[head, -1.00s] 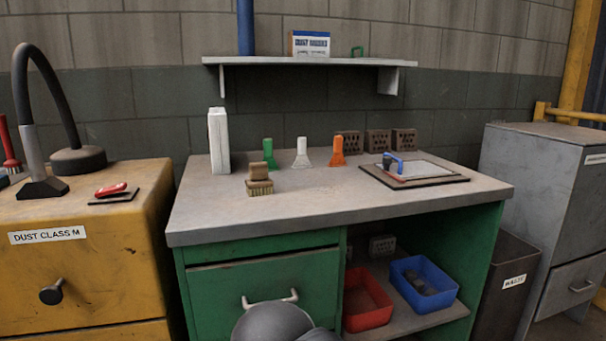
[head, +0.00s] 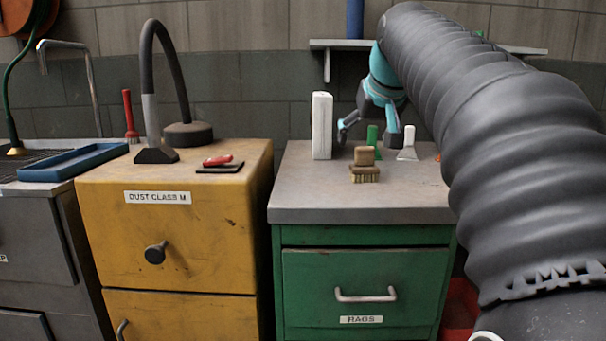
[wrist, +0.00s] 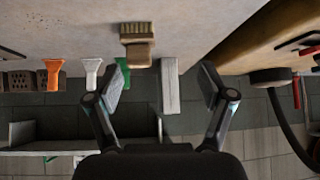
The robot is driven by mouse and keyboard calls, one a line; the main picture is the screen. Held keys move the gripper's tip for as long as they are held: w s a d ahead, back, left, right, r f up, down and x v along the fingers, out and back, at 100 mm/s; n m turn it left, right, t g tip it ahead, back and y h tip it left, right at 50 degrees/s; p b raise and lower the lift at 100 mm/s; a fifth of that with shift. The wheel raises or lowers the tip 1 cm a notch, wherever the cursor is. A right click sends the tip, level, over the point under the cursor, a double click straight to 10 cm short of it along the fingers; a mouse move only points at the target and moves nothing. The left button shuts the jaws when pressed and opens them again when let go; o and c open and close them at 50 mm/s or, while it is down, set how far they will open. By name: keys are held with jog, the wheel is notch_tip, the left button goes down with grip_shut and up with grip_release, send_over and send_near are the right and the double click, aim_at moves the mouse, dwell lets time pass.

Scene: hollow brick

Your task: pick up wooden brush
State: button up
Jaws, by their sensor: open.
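The wooden brush (head: 364,166) stands bristles down on the grey bench top, with a light wooden block above its pale bristles. It also shows in the wrist view (wrist: 137,42), where the scene appears upside down. My gripper (head: 368,135) is open and empty, its fingers spread. In the head view it appears above and behind the brush, near the green scraper. In the wrist view the brush lies beyond the fingertips of my gripper (wrist: 160,75), left of centre, and is not touched.
A tall white box (head: 321,126) stands left of the brush. A green scraper (head: 373,135) and a white scraper (head: 407,146) stand close behind it. An orange scraper (wrist: 52,72) and bricks (wrist: 20,78) are farther along. The wall shelf (head: 335,44) is near my arm.

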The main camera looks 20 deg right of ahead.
send_near(366, 147)
jog(key=shift+h, duration=0.3)
jog(key=x, duration=0.2)
jog(key=b+x, duration=0.1)
jog(key=x, duration=0.1)
jog(key=b+x, duration=0.1)
jog(key=x, duration=0.1)
jog(key=shift+a+f, duration=0.2)
jog(key=shift+a, duration=0.15)
jog(key=shift+b+x, duration=0.35)
jog(key=shift+x, duration=2.25)
jog(key=shift+d, duration=0.15)
jog(key=shift+c, duration=0.2)
jog(key=shift+r, duration=0.1)
jog(key=c, duration=1.3)
